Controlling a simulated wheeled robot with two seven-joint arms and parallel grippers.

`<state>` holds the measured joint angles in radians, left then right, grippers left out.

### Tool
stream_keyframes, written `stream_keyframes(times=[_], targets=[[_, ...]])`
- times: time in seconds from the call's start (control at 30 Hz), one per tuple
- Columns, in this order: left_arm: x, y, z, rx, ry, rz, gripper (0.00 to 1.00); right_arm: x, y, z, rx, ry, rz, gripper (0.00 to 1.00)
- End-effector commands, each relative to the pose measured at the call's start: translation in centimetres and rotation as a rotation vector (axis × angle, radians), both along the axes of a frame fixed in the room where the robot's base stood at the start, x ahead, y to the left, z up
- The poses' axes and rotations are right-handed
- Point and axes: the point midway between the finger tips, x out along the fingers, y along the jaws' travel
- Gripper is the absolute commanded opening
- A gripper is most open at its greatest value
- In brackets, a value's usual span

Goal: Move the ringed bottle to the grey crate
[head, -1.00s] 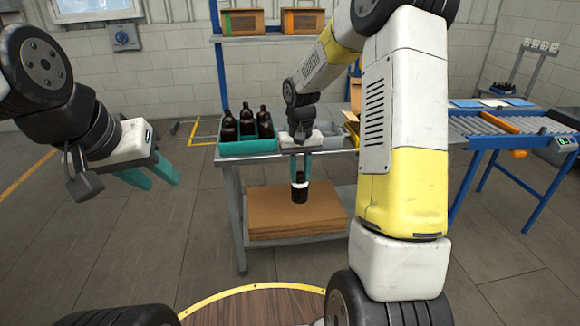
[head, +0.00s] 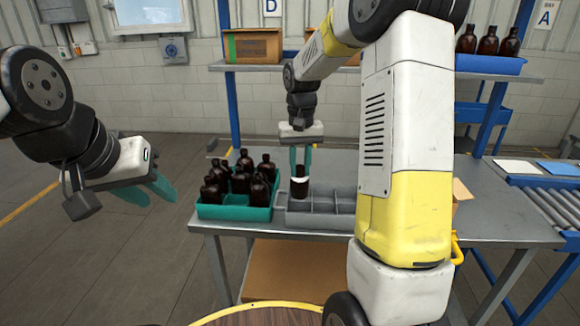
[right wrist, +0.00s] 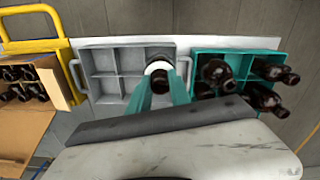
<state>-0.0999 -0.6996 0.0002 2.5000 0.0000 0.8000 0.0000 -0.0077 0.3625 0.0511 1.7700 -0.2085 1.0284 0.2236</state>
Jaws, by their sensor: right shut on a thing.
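The ringed bottle (head: 299,186) is dark amber with a white band. My right gripper (head: 300,168) is shut on its upper part and holds it upright. It is at the back-left part of the grey crate (head: 312,219), which has several compartments. In the right wrist view the bottle (right wrist: 159,70) is over the right-hand column of the grey crate (right wrist: 105,104). I cannot tell whether its base is inside a compartment or just above. My left gripper (head: 160,196) is open and empty, away to the left of the table.
A teal crate (head: 232,212) with several plain amber bottles stands just left of the grey crate. A cardboard box of bottles (right wrist: 50,85) and a yellow handle (right wrist: 68,52) lie on the grey crate's other side. A shelf (head: 400,70) runs behind the table.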

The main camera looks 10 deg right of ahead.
Motion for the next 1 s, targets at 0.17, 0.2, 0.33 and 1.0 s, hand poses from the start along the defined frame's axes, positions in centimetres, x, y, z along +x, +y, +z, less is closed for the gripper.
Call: stream_keyframes(times=[0.17, 0.2, 0.33, 1.0], targets=[[0.0, 0.0, 0.0, 0.0, 0.0, 0.0, 0.36, 0.0, 0.0, -0.1, 0.001, 0.001, 0.0, 0.0], [0.0, 0.0, 0.0, 0.0, -0.001, 0.0, 0.36, -0.1, 0.0, -0.3, 0.001, 0.002, 0.0, 0.0], [0.0, 0.0, 0.0, 0.0, -0.001, 0.0, 0.36, -0.1, 0.0, -1.4, 0.0, 0.003, 0.0, 0.0], [0.0, 0.0, 0.0, 0.0, 0.0, 0.0, 0.36, 0.0, 0.0, -6.7, 0.0, 0.001, 0.0, 0.0]])
